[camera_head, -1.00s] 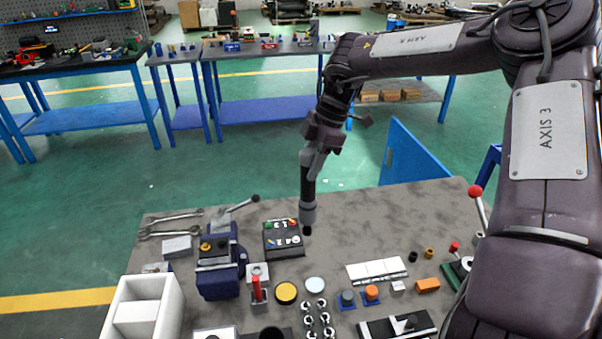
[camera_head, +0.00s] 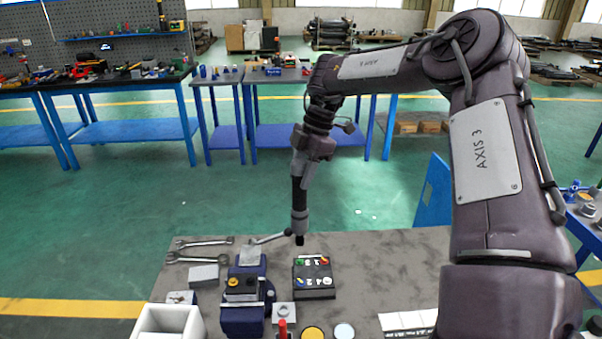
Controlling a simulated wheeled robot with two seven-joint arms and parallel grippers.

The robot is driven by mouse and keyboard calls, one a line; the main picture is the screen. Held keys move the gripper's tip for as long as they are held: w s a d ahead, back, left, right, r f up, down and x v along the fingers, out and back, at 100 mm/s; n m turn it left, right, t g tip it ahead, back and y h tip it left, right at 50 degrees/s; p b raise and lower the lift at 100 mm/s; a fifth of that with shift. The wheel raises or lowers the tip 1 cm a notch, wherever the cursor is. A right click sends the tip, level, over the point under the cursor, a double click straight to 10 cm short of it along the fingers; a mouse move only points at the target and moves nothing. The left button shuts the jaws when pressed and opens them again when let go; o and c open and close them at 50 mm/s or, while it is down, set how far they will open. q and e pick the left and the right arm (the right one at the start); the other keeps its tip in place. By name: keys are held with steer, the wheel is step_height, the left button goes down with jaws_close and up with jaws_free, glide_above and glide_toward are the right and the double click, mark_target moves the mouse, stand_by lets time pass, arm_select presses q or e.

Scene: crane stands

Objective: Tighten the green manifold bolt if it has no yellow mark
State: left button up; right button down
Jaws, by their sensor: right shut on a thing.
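The manifold is a small black block (camera_head: 313,290) on the grey workbench, with small coloured bolts and white numbers on top. The green bolt (camera_head: 300,262) is at its far left corner. It is too small to tell whether it has a yellow mark. My right gripper (camera_head: 302,160) is shut on a dark tool with a grey cylindrical lower part (camera_head: 299,220) and a black tip. The tool hangs nearly upright, its tip appearing just beyond the green bolt and apart from it. My left gripper is not in view.
A blue vise (camera_head: 243,318) with a lever stands left of the manifold. Wrenches (camera_head: 200,258), a white bin (camera_head: 168,322), a red-topped part (camera_head: 283,328) and yellow and pale discs (camera_head: 313,333) lie around. The bench (camera_head: 385,265) is clear right of the manifold.

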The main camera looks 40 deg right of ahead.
mark_target(301, 198)
steer(key=shift+w+r, duration=0.1)
steer(key=shift+r, duration=0.05)
steer(key=shift+f+b, duration=1.9)
steer(key=shift+f, duration=1.05)
steer(key=shift+a+f+b, duration=0.1)
steer(key=shift+f+b, duration=0.65)
steer(key=shift+f, duration=0.35)
stand_by(2.9)
